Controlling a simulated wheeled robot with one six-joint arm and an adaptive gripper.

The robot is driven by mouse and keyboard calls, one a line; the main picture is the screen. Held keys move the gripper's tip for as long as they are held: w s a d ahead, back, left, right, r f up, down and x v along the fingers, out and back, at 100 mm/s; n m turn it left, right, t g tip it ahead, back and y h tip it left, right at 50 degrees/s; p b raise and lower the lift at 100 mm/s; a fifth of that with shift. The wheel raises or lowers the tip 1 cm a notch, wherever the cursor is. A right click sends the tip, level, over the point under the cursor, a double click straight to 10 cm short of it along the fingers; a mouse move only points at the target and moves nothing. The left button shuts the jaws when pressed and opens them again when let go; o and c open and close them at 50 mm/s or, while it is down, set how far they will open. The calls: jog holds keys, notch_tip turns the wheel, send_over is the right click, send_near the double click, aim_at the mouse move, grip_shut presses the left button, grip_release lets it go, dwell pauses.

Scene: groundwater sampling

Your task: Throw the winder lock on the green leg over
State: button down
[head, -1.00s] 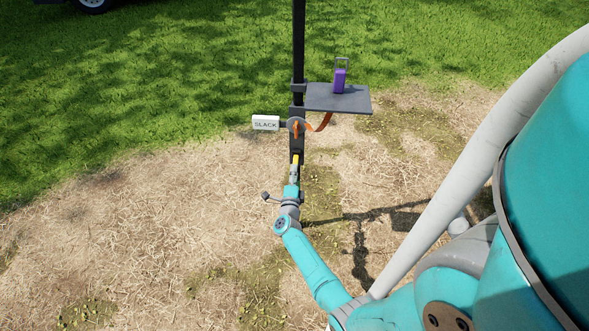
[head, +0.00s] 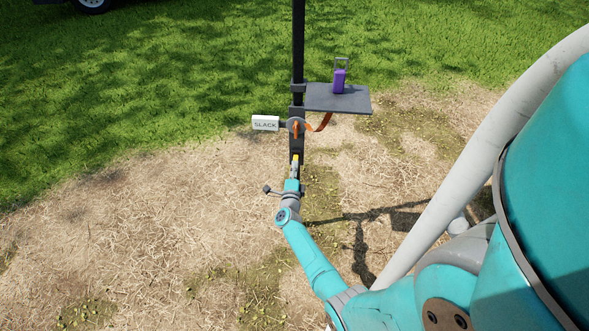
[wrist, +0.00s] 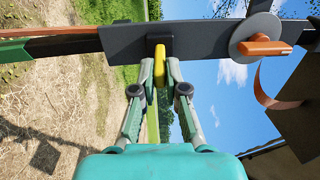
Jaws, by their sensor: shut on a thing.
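The winder lock shows as a yellow lever (wrist: 160,66) on a dark mount on the dark post (wrist: 205,40). In the head view only a small yellow bit (head: 295,159) shows beyond the arm. My gripper (wrist: 160,76) is shut on the lever, with one finger on each side of it. In the head view my gripper (head: 294,171) is small and low on the post. A round winder with an orange handle (wrist: 262,46) sits beside the lever on the post. Green (wrist: 14,50) shows at the left end of the leg in the wrist view.
A white SLACK sign (head: 265,123) sticks out left of the winder. A grey shelf (head: 360,102) with a purple case (head: 339,82) is fixed to the post above right. An orange strap (head: 324,122) hangs below it. Dry, open ground surrounds the post.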

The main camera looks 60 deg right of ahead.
jog(key=shift+w+d+f+t+h, duration=0.1)
jog(key=shift+d+f+t+h, duration=0.15)
jog(key=shift+f+h, duration=0.4)
jog(key=shift+w+d+f+t+h, duration=0.15)
jog(key=shift+d+f+h, duration=0.15)
jog(key=shift+f, duration=0.65)
jog(key=shift+s+f, duration=0.1)
jog(key=c, duration=1.9)
grip_release()
jog(key=shift+d+f+t, duration=0.1)
jog(key=shift+f+t, duration=0.15)
jog(key=shift+t, duration=0.05)
jog(key=o, duration=0.8)
